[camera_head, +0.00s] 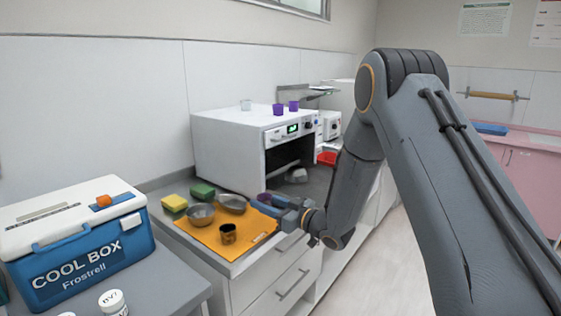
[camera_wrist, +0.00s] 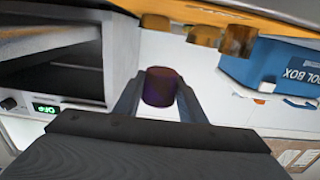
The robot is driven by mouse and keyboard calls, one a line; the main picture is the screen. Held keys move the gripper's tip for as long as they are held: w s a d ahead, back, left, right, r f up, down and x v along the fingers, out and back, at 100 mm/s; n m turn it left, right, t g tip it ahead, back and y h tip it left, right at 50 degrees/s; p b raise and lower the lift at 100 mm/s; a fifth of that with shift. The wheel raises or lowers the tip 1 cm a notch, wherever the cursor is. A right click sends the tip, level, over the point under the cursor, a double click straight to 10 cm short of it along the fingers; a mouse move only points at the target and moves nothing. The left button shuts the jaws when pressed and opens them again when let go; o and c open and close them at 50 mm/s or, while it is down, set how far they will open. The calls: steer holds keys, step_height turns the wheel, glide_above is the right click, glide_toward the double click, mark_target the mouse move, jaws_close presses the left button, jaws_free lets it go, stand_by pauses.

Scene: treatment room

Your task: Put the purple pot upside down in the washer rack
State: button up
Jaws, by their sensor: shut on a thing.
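My gripper (camera_head: 274,202) is shut on a small dark purple pot (camera_head: 263,198), near the back right edge of the orange mat. In the wrist view the purple pot (camera_wrist: 160,88) sits between the two fingers of my gripper (camera_wrist: 158,98). I cannot tell which way up the pot is. The white washer (camera_head: 235,140) stands behind my gripper with its front open and a lit green display. In the wrist view its dark open inside (camera_wrist: 50,68) shows at the left, beside the fingers. I cannot make out the rack clearly.
The orange mat (camera_head: 210,238) holds metal bowls (camera_head: 200,215) and a dark cup (camera_head: 228,234). Sponges (camera_head: 174,203) lie behind it. A blue cool box (camera_head: 95,262) is at the left. A grey-white object (camera_head: 297,175) sits by the washer opening.

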steer(key=n+b, duration=0.3)
steer(key=n, duration=0.2)
steer(key=shift+f+n, duration=0.1)
steer(key=shift+n, duration=0.3)
steer(key=n+b, duration=0.4)
steer(key=n, duration=0.1)
steer(key=n+b, duration=0.3)
steer(key=shift+n, duration=0.3)
steer(key=n+b, duration=0.3)
steer(key=shift+n, duration=0.4)
steer(key=n+b, duration=0.4)
steer(key=b, duration=0.1)
steer(key=n+b, duration=0.3)
steer(key=b, duration=0.2)
steer(key=n+b, duration=0.4)
steer(key=b, duration=0.2)
steer(key=n+b, duration=0.5)
steer(key=b, duration=0.5)
steer(key=shift+n, duration=0.3)
